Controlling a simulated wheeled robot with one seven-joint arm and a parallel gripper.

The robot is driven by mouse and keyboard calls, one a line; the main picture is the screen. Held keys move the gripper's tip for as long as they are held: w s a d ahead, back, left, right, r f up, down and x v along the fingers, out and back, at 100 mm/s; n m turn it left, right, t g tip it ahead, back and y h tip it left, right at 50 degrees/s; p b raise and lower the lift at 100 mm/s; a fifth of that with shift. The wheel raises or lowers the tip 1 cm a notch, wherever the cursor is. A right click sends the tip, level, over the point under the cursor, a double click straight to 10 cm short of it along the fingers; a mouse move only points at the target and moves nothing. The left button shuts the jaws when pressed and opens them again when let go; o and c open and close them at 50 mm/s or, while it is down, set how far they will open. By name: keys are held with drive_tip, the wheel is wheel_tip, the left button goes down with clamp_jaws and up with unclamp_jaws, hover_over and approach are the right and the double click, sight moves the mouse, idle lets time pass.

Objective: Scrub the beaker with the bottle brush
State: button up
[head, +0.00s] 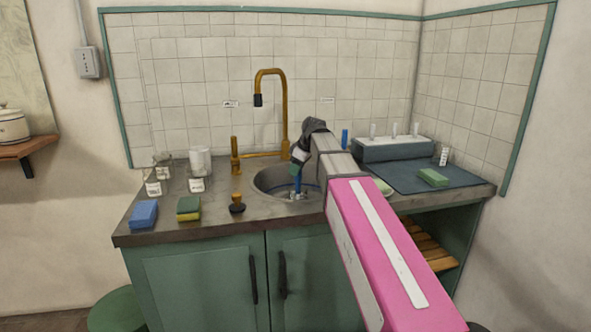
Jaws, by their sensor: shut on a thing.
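My gripper (296,172) points down over the round sink basin (264,187). It is shut on a slim blue thing, which looks like the bottle brush (297,184). The brush hangs roughly upright, with a pale lower end down in the basin. I cannot tell whether it touches anything there. Several clear glass vessels with white labels stand on the counter left of the sink; one looks like a beaker (197,185). I cannot tell which is the task's beaker. My arm hides the sink's right side.
A brass tap (284,110) arches behind the basin. A blue sponge (144,214), a green-and-yellow sponge (188,208) and a dark plug (237,203) lie along the front. A dark mat (400,178) with a green sponge (433,178) and a pegged rack (384,151) stand right.

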drive_tip(key=shift+w+r, duration=0.2)
drive_tip(key=shift+r, duration=2.65)
drive_tip(key=shift+w+r, duration=0.15)
drive_tip(key=shift+r, duration=3.15)
drive_tip(key=shift+r, duration=1.9)
